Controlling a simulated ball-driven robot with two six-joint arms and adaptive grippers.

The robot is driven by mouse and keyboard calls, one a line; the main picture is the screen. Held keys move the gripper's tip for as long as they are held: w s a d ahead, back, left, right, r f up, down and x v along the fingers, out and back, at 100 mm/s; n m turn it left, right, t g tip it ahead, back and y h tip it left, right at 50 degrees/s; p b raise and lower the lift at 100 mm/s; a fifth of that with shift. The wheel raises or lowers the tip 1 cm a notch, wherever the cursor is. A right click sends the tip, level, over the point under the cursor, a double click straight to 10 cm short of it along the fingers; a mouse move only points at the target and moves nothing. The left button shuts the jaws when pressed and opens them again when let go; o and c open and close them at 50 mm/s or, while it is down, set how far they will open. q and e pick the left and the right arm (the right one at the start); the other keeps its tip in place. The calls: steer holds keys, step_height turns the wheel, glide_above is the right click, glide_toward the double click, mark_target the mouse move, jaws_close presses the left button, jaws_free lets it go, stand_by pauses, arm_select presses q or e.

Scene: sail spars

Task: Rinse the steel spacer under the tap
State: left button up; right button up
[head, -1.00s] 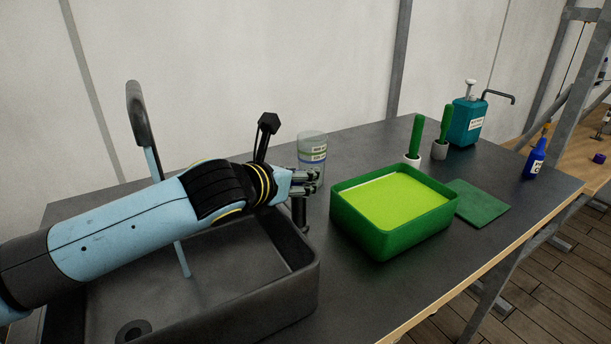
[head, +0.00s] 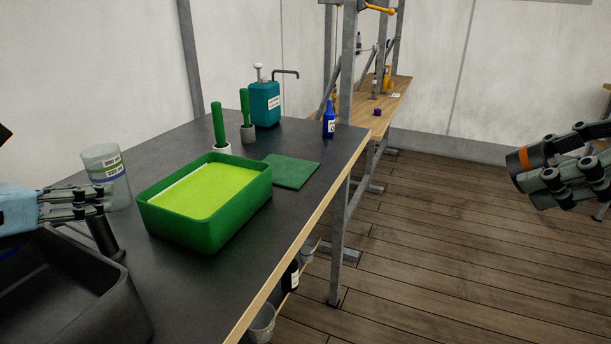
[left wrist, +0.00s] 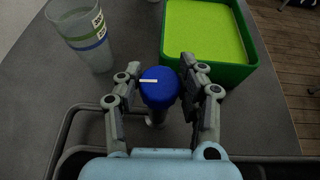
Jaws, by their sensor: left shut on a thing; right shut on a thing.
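My left gripper (head: 106,203) is at the sink's back edge, shut around a blue-topped knob (left wrist: 158,87) with a white mark, seen from above in the left wrist view. In the head view its dark post (head: 103,238) shows below the fingers, beside the sink (head: 128,310). My right gripper (head: 540,172) is at the far right, over the wooden floor, shut on a dark grey round piece with an orange band (head: 517,164). It looks like the steel spacer; the fingers hide part of it.
A clear beaker (head: 106,176) stands behind the left gripper. A green tray (head: 222,222) with a lime-green inside is right of it. A green mat (head: 291,171), two green-handled brushes (head: 218,125), a teal pump can (head: 265,105) and a blue bottle (head: 329,119) stand farther back.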

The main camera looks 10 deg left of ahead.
arm_select(q)
steer(key=shift+f+m+h+b, duration=0.1)
steer(key=shift+m+h+b, duration=0.2)
steer(key=shift+b, duration=0.05)
arm_select(e)
steer(key=shift+f, duration=0.6)
steer(key=shift+r, duration=0.15)
arm_select(q)
steer(key=o, duration=1.2)
